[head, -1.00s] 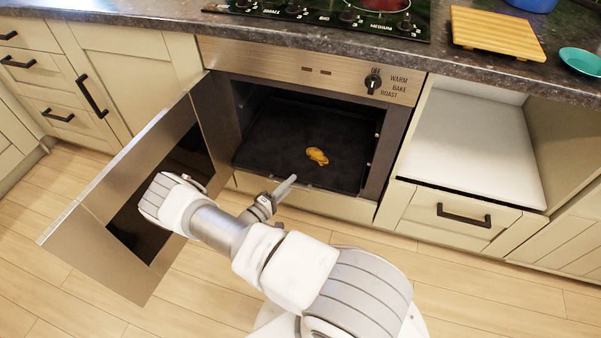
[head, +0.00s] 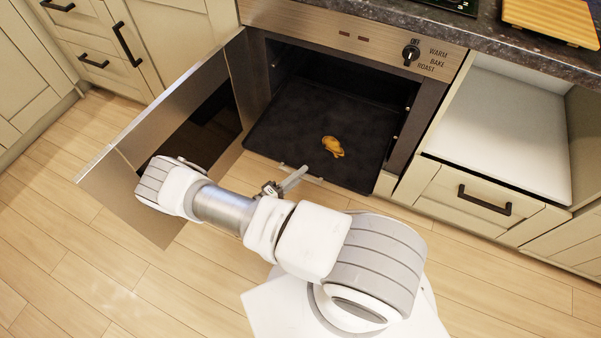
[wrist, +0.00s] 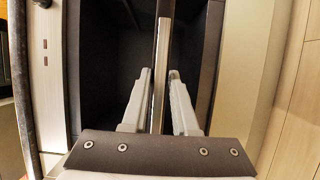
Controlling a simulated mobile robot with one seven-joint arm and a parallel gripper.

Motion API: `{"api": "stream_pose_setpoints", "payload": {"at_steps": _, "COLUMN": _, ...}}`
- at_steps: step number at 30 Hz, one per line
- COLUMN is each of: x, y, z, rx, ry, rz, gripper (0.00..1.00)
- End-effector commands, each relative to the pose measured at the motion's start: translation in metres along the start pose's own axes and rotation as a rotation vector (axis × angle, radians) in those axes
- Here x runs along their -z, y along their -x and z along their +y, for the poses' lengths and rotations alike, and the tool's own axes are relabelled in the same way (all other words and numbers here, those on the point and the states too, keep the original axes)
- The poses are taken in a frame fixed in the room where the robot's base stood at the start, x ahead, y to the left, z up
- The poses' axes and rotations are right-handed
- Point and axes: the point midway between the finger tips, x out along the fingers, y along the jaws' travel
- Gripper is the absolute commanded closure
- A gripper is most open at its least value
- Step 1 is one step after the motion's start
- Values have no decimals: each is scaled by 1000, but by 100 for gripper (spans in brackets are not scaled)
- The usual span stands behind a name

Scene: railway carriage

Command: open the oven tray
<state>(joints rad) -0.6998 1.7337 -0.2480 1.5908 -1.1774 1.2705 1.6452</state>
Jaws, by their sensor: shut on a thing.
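The oven tray (head: 305,122) is a black sheet in the oven cavity, and it sticks out past the oven's front opening. A small golden-brown food item (head: 333,146) lies on it. My gripper (head: 292,180) is at the tray's front edge. In the wrist view my gripper (wrist: 160,100) has one finger on each side of the tray's thin edge (wrist: 162,60), shut on it. The oven door (head: 165,140) hangs wide open to the left, hinged on its left side. My forearm hides part of the door's lower area.
The oven knob (head: 411,54) is on the panel above. An open white-shelved compartment (head: 495,120) and a drawer (head: 475,200) stand to the right. A wooden board (head: 552,20) lies on the counter. The wooden floor (head: 90,260) in front is clear.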

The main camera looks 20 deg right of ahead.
Motion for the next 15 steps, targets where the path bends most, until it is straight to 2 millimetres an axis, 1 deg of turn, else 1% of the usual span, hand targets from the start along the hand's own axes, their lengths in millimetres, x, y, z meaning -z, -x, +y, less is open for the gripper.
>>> {"api": "stream_pose_setpoints", "payload": {"at_steps": 1, "x": 3, "y": -1, "z": 4, "rx": -10, "ry": -5, "rz": 4, "gripper": 100}}
{"api": "stream_pose_setpoints", "payload": {"at_steps": 2, "x": 3, "y": -1, "z": 4, "rx": -10, "ry": -5, "rz": 4, "gripper": 69}}
{"api": "stream_pose_setpoints", "payload": {"at_steps": 4, "x": 3, "y": -1, "z": 4, "rx": -9, "ry": -5, "rz": 4, "gripper": 57}}
{"api": "stream_pose_setpoints", "payload": {"at_steps": 5, "x": 2, "y": -1, "z": 4, "rx": -8, "ry": -4, "rz": 4, "gripper": 55}}
{"api": "stream_pose_setpoints", "payload": {"at_steps": 12, "x": 2, "y": 0, "z": 2, "rx": -4, "ry": -2, "rz": 2, "gripper": 55}}
{"api": "stream_pose_setpoints", "payload": {"at_steps": 15, "x": 2, "y": 6, "z": 2, "rx": -3, "ry": -3, "rz": 4, "gripper": 55}}
